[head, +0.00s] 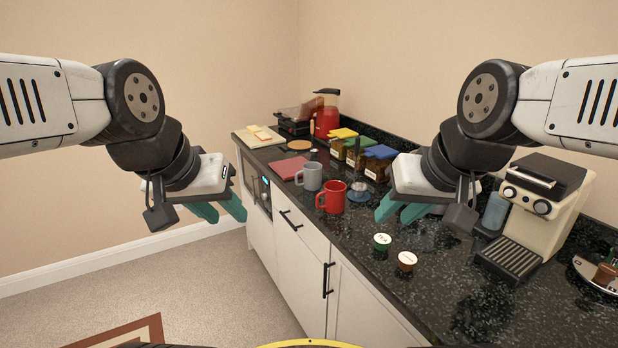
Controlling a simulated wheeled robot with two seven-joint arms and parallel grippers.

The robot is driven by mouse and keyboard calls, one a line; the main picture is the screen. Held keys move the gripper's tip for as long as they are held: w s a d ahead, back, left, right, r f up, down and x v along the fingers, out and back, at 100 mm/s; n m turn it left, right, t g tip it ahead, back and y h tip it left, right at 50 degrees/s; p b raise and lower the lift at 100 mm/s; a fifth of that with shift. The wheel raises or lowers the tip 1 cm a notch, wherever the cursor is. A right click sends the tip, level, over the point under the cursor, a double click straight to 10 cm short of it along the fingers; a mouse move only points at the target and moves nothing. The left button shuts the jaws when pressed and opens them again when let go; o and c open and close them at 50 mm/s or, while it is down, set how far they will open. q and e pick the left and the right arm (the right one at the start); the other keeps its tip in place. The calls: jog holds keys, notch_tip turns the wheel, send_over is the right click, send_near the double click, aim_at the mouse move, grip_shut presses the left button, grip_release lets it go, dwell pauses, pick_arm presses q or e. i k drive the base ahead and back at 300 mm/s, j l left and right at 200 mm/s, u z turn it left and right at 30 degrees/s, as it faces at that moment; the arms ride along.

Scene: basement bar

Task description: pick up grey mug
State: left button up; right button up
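The grey mug (311,177) stands upright on the dark speckled counter (345,247), just behind and left of a red mug (332,198). My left gripper (226,212) is left of the counter, over the floor side, with its teal fingers apart and nothing between them. My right gripper (396,212) is above the counter, to the right of both mugs, with its teal fingers apart and empty. Neither gripper touches a mug.
A red mat (289,168) lies behind the grey mug. Lidded jars (377,165) line the back right. A cream coffee machine (537,205) stands right. The front counter is mostly clear.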

aim_at(312, 171)
jog(key=i+j+z, duration=0.15)
jog(key=i+j, duration=0.4)
jog(key=i+j+z, duration=0.1)
jog(key=i+j, duration=0.45)
jog(key=j, duration=0.25)
